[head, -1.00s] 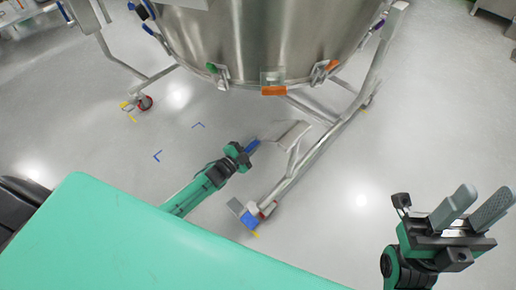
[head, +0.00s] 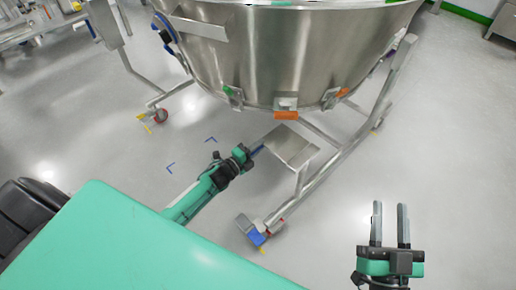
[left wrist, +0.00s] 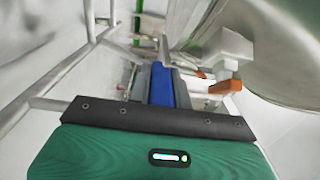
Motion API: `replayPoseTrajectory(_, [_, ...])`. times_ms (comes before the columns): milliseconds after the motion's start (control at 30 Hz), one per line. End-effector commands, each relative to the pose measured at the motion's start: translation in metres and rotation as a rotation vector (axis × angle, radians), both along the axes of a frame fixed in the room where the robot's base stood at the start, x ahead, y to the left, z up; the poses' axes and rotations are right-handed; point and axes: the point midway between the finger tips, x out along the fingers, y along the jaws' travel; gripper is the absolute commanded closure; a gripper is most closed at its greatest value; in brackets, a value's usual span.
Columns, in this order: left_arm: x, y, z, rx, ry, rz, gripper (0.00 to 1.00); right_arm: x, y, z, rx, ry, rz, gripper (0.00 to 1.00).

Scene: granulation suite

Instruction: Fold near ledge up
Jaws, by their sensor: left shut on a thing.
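The near ledge (head: 290,146) is a flat grey plate low on the steel frame, below the big round vessel. A blue strip (head: 258,151) runs along its edge on the side of my left gripper. My left gripper (head: 252,154) reaches in from the left and is shut on this blue edge. My right gripper (head: 390,208) is open and empty, fingers pointing up the picture.
The steel vessel (head: 290,55) hangs above the ledge, with an orange tab (head: 286,115) on its lower rim. The frame's tube leg (head: 325,175) ends at a blue caster (head: 257,236) close to my left arm.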

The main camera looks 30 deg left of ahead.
Motion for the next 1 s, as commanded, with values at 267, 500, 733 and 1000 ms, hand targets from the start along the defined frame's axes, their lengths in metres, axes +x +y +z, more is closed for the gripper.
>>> replayPoseTrajectory(267, [-0.0004,-0.0005,0.0018,0.02,-0.006,-0.001,1.0,-0.0003,0.0016,-0.0052,-0.007,0.028,0.005,0.64])
replayPoseTrajectory(500, [-0.0002,-0.0007,0.0023,0.02,-0.007,-0.001,1.0,-0.0002,0.0015,-0.0051,-0.006,0.027,0.005,0.64])
replayPoseTrajectory(733, [-0.0002,-0.0006,0.0022,0.018,-0.006,-0.001,0.58,-0.0001,0.0014,-0.0052,-0.008,0.027,0.005,0.64])
replayPoseTrajectory(1000, [-0.0056,0.0012,0.0018,0.016,-0.005,-0.001,0.58,0.0003,0.0017,-0.0048,-0.01,0.032,0.006,0.64])
